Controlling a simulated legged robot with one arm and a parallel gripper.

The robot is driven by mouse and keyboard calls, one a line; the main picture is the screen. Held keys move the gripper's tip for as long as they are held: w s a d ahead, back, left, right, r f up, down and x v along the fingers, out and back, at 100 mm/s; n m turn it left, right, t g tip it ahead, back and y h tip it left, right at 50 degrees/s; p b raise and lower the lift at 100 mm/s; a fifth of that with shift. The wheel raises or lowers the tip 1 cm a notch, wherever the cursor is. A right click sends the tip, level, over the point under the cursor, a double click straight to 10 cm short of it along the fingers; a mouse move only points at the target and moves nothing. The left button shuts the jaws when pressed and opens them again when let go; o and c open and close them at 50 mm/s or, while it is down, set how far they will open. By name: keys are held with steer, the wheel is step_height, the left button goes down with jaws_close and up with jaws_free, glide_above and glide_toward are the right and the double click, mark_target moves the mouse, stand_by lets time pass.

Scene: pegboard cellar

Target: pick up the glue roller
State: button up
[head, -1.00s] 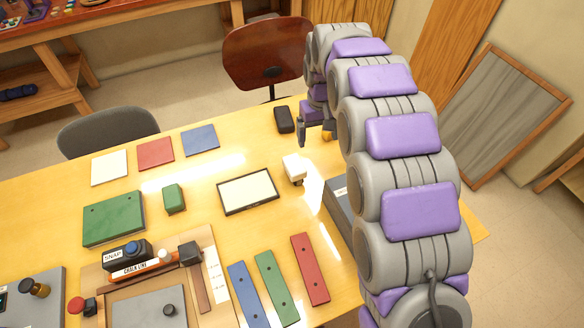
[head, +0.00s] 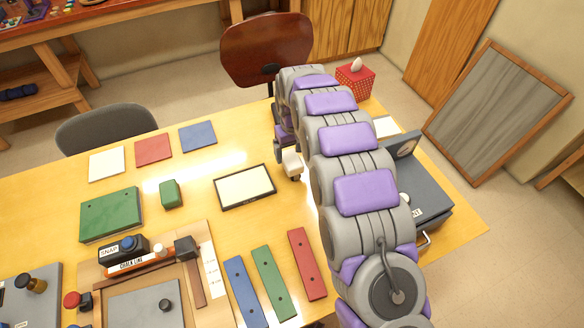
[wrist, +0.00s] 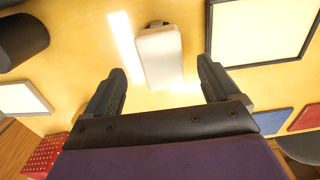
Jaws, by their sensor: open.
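The glue roller appears to be the small white-bodied item (head: 292,163) on the yellow table, just right of the framed white panel. In the wrist view its white body (wrist: 159,57) has a grey end at the top. My gripper (wrist: 162,78) is open and empty, one dark finger on each side of the line to the white body. The body lies between and slightly beyond the fingertips; contact is not visible. In the head view my gripper (head: 287,142) is just behind the white item, partly hidden by my arm.
The black-framed panel (head: 244,187) lies close on the left. A grey machine (head: 420,190) stands at right, a red tissue box (head: 355,80) at the back. A dark cylinder (wrist: 20,40) shows in the wrist view. Blue, green and red bars (head: 307,264) lie in front.

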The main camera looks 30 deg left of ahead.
mark_target(291, 159)
steer(key=shift+f, duration=0.85)
steer(key=shift+a+f+b, duration=0.4)
steer(key=shift+a+f, duration=0.1)
steer(key=shift+f, duration=0.35)
steer(key=f, duration=0.1)
steer(key=f+b, duration=0.1)
steer(key=f, duration=0.1)
steer(key=shift+w+f, duration=0.25)
steer(key=shift+f, duration=0.05)
steer(key=shift+d+f, duration=0.15)
steer(key=shift+f, duration=0.1)
steer(key=shift+c, duration=0.3)
steer(key=c, duration=1.2)
